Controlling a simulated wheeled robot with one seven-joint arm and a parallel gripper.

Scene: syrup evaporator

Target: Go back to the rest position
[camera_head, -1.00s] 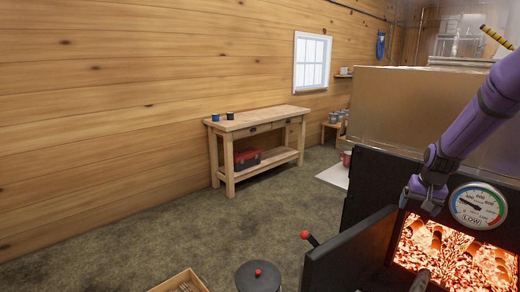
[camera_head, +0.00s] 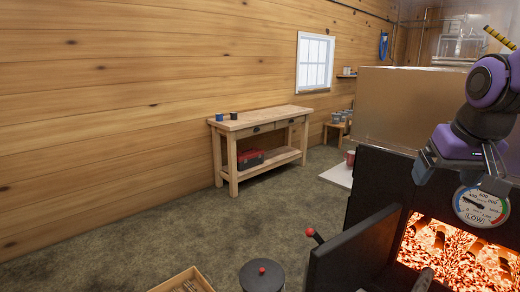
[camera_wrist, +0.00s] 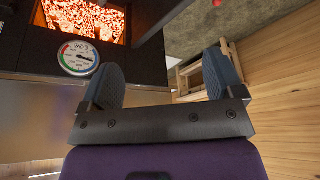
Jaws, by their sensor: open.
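My gripper (camera_head: 460,172) is at the right of the head view, in front of the black evaporator front and just above the round gauge (camera_head: 481,206). In the wrist view my gripper (camera_wrist: 163,78) shows two dark ribbed fingers spread wide with nothing between them. The gauge (camera_wrist: 78,58) shows at the left there, beside one finger. The firebox opening (camera_head: 460,254) glows orange below the gauge, and its black door (camera_head: 352,256) stands swung open.
A wooden workbench (camera_head: 262,121) with two small cans and a red toolbox (camera_head: 250,159) stands by the wall. A lidded pot (camera_head: 261,277) and a wooden crate (camera_head: 183,280) are at the bottom. The floor (camera_head: 130,230) between is clear.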

